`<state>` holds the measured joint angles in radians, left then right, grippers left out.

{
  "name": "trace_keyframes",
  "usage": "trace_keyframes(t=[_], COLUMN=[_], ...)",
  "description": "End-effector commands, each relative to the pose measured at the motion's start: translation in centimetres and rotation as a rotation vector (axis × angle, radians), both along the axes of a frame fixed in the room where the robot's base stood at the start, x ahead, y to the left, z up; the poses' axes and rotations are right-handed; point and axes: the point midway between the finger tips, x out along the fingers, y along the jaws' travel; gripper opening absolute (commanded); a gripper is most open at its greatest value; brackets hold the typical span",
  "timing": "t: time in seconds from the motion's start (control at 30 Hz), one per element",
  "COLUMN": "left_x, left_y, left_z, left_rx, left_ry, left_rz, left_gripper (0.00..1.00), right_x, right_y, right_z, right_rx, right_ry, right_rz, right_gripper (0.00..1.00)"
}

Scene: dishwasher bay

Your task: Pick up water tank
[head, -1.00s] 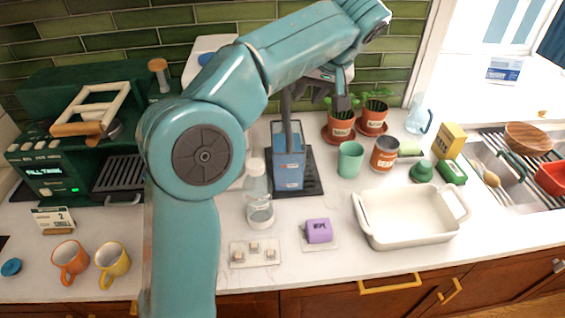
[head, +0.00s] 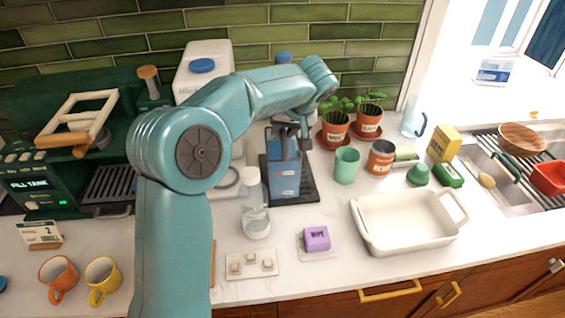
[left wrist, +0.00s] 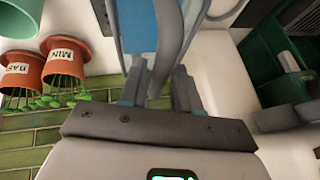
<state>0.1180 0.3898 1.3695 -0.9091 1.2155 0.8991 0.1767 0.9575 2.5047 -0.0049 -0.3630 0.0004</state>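The water tank (head: 285,180) is a blue, see-through upright box on a black mat (head: 309,190) near the middle of the counter. My left gripper (head: 293,132) is at the tank's top, pointing down. In the left wrist view the tank's blue body (left wrist: 138,25) and its grey curved handle (left wrist: 166,55) lie just ahead of the fingers. My left gripper (left wrist: 160,90) looks open there, its fingers apart on either side of the handle's end. Whether they touch it is not clear. My right gripper is not in view.
A clear bottle (head: 255,210) stands close left of the tank. A green cup (head: 346,165) and potted herbs (head: 335,128) are to its right. A white dish (head: 405,222) sits front right. A green coffee machine (head: 60,150) is at the left.

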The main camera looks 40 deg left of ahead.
Motion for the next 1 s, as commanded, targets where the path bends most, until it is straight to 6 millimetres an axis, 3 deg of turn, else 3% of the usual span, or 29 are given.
trace_keyframes(t=[0.03, 0.2, 0.43, 0.47, 0.53, 0.57, 1.0], left_x=[0.2, 0.6, 0.7, 0.7, 0.6, 0.6, 0.6], left_y=[0.6, 1.6, 1.7, 1.7, 1.7, 1.7, 1.6], left_z=[-0.4, -2.2, -2.4, -2.4, -2.4, -2.4, -2.5], left_rx=[-0.001, -0.001, 0.0, 0.0, 0.0, 0.0, -0.002], left_ry=[0.006, 0.001, -0.001, -0.001, -0.001, -0.001, 0.001], left_rz=[0.003, 0.002, 0.001, 0.001, 0.001, 0.001, 0.0], left_gripper=[0.32, 0.32, 0.32, 0.25, 0.02, 0.0, 0.0], right_x=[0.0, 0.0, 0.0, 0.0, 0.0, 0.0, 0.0], right_y=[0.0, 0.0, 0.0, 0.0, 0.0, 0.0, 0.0], right_z=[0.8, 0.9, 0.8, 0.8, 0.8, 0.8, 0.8], right_rx=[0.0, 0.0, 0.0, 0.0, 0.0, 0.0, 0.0], right_ry=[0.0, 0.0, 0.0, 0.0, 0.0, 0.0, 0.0], right_rz=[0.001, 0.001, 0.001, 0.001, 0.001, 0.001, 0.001], right_gripper=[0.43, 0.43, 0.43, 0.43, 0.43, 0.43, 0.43])
